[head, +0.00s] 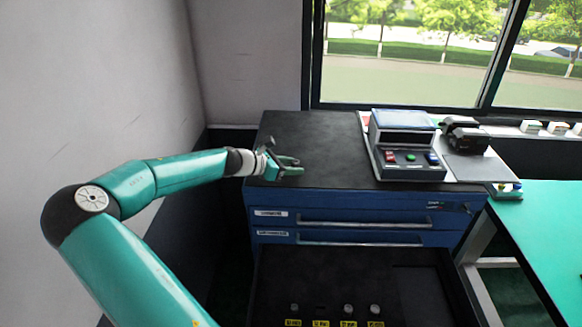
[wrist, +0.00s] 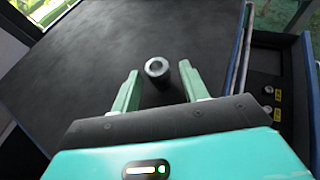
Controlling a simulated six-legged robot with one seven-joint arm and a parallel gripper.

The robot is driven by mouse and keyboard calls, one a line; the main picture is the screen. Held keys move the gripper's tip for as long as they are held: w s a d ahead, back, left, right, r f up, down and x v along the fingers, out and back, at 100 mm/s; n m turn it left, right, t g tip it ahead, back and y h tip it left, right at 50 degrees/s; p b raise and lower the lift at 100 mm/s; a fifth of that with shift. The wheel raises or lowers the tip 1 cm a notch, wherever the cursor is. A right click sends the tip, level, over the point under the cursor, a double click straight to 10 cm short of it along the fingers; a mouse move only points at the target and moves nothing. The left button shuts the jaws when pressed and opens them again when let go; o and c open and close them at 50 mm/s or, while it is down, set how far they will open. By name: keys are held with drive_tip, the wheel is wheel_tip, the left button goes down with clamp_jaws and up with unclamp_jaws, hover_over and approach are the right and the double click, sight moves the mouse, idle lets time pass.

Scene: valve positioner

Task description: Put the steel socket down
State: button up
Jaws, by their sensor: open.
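The steel socket (wrist: 158,70) is a short grey cylinder with its open round end showing. In the wrist view it appears to stand upright on the black cabinet top (wrist: 85,70), between the two green fingers. My gripper (head: 290,166) is open, low over the front left part of the cabinet top (head: 320,140). A gap shows between the socket and each finger. I cannot make out the socket in the head view.
A blue-grey control box (head: 405,140) with coloured buttons stands right of my gripper. Below, an open dark drawer (head: 350,275) holds several small pieces above yellow labels. A wall is on the left, a green table (head: 550,225) on the right. The cabinet top's back left is clear.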

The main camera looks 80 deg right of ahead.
drive_tip(key=v, duration=1.2)
drive_tip(key=shift+a+f, duration=0.2)
drive_tip(key=shift+f, duration=0.05)
drive_tip(key=w+a+f+m+t+y, duration=0.25)
drive_tip(key=w+a+t, duration=0.2)
drive_tip(key=a, duration=0.65)
drive_tip(key=w+a+f+m+t+y, duration=0.2)
drive_tip(key=w+a+m+t+y, duration=0.3)
drive_tip(key=a, duration=0.6)
drive_tip(key=s+a+r+t, duration=0.1)
drive_tip(key=a+r, duration=0.3)
drive_tip(key=a, duration=0.6)
drive_tip(key=s+a+r+t+y, duration=0.1)
drive_tip(key=a+r+t, duration=0.2)
drive_tip(key=a, duration=0.7)
drive_tip(key=s+a+r+t, duration=0.2)
drive_tip(key=a+r, duration=0.3)
drive_tip(key=a, duration=0.5)
drive_tip(key=shift+a+r+m+y, duration=0.25)
drive_tip(key=shift+m+y, duration=0.1)
drive_tip(key=shift+m, duration=0.1)
drive_tip(key=shift+c, duration=0.2)
